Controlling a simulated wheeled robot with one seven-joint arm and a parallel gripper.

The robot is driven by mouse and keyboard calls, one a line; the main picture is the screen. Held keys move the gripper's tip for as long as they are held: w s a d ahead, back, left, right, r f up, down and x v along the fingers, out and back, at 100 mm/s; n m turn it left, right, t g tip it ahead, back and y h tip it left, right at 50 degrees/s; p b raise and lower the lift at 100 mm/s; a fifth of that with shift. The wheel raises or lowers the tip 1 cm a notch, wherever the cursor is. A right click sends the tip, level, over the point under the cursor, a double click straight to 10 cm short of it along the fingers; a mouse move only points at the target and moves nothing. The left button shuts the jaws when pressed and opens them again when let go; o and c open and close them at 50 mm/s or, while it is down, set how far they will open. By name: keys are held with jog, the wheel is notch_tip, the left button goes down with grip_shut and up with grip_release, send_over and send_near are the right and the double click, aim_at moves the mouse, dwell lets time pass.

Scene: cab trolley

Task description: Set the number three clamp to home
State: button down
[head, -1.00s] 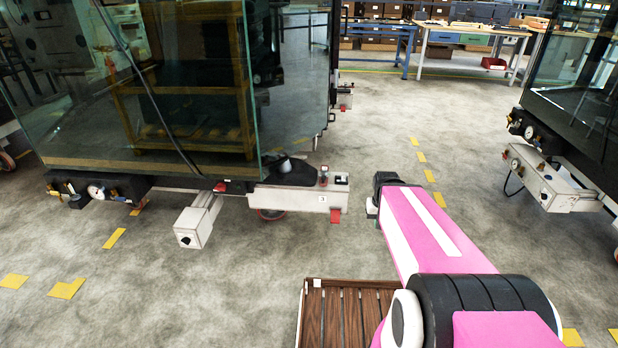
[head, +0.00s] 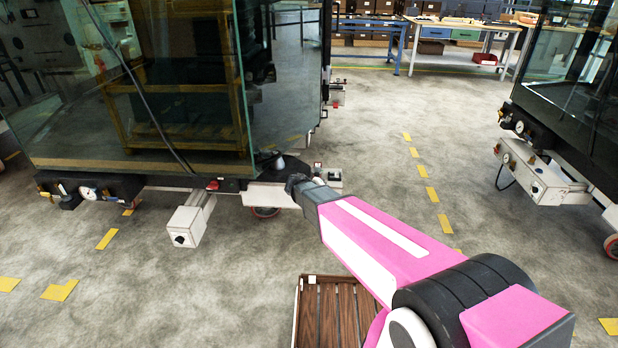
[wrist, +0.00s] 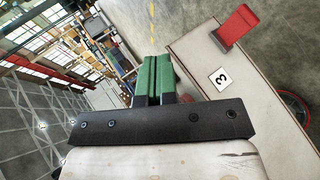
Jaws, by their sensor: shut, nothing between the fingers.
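The number three clamp is on a white box (head: 265,196) at the lower corner of the glass cab. In the wrist view the box (wrist: 270,110) carries a label (wrist: 219,79) reading 3. A red lever (wrist: 235,26) sticks out near that box's far end. My gripper (wrist: 153,62) has green fingers, shut and empty, beside the box and apart from the lever. In the head view my gripper (head: 295,183) is in front of the box and, with my arm, hides its label and the lower red lever.
Another white box (head: 187,228) juts out left of the clamp box. The glass cab (head: 85,120) stands above. A second cab (head: 570,105) stands at right. A slatted wooden platform (head: 335,315) is at the bottom. The floor between the cabs is clear.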

jog(key=w+a+n+t, duration=0.2)
jog(key=a+t, duration=0.1)
jog(key=a, duration=0.6)
jog(key=w+a+n+t, duration=0.2)
jog(key=w+a+t, duration=0.1)
jog(key=a, duration=0.6)
jog(key=shift+w+r+t, duration=0.2)
jog(key=shift+w+t, duration=0.1)
jog(key=shift+t, duration=0.3)
jog(key=shift+w+h, duration=0.1)
jog(key=shift+h, duration=0.2)
jog(key=shift+s+d+f+x, duration=0.1)
jog(key=shift+s+d+x, duration=0.25)
jog(key=shift+x, duration=1.75)
jog(key=shift+s+d+f+x, duration=0.1)
jog(key=shift+s+d+x, duration=0.25)
jog(key=shift+x, duration=1.8)
jog(key=shift+s+d+x, duration=0.2)
jog(key=shift+d+x, duration=0.25)
jog(key=shift+x, duration=1.65)
